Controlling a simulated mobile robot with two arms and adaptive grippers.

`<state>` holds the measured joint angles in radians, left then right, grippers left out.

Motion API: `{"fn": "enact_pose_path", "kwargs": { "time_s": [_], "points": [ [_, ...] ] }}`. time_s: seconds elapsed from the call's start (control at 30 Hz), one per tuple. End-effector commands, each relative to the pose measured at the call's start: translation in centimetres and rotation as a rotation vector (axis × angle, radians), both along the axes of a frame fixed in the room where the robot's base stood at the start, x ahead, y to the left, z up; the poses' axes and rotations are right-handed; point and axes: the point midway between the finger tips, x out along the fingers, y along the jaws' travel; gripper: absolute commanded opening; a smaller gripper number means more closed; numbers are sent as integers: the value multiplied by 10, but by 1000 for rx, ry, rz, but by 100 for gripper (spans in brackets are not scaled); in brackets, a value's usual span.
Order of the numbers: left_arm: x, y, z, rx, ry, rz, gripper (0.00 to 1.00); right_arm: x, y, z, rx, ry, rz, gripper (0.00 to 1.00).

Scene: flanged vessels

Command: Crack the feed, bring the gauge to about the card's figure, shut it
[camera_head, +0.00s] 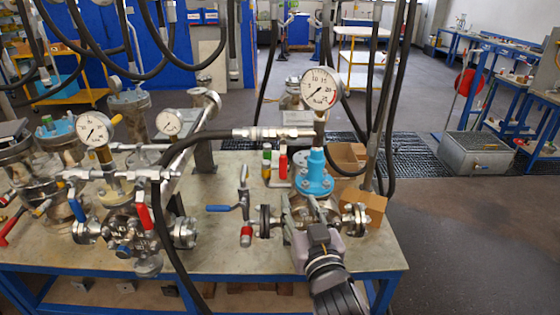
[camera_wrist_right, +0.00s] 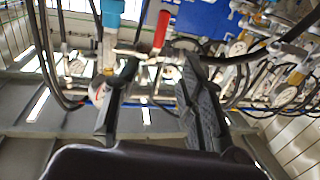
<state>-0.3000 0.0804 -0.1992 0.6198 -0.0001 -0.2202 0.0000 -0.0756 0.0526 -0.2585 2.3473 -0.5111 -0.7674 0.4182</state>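A large round gauge (camera_head: 320,88) stands above the blue-topped flanged vessel (camera_head: 314,175) at the right of the bench. Its needle seems to point to the lower left; the reading is too small to tell. A red-handled valve (camera_head: 283,166) and a green handle (camera_head: 266,160) sit just left of the blue top. My right gripper (camera_head: 302,213) is in front of this vessel and hides part of it. In the right wrist view its two dark fingers (camera_wrist_right: 157,68) are apart, with a red handle (camera_wrist_right: 161,30) beyond them. No card is clearly readable. My left gripper is not in view.
A blue lever (camera_head: 224,208) lies left of the right vessel. More vessels with gauges (camera_head: 95,129) crowd the left of the bench (camera_head: 225,258). Black hoses (camera_head: 175,235) hang across. An open cardboard box (camera_head: 367,203) stands right of the vessel.

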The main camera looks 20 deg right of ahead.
Motion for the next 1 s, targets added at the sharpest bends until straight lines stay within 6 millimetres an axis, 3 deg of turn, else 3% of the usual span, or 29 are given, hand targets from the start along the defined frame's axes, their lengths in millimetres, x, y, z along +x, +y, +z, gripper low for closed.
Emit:
{"fn": "enact_pose_path", "kwargs": {
  "time_s": [0.17,0.6,0.8,1.0],
  "points": [
    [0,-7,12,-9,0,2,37,31,-3,3,-4,0,0,37],
    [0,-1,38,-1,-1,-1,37,127,-11,2,-3,2,0,37],
    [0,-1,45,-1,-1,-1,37,155,-13,1,-3,2,0,37],
    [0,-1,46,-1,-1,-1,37,166,-14,0,-2,1,1,37]
  ]
}}
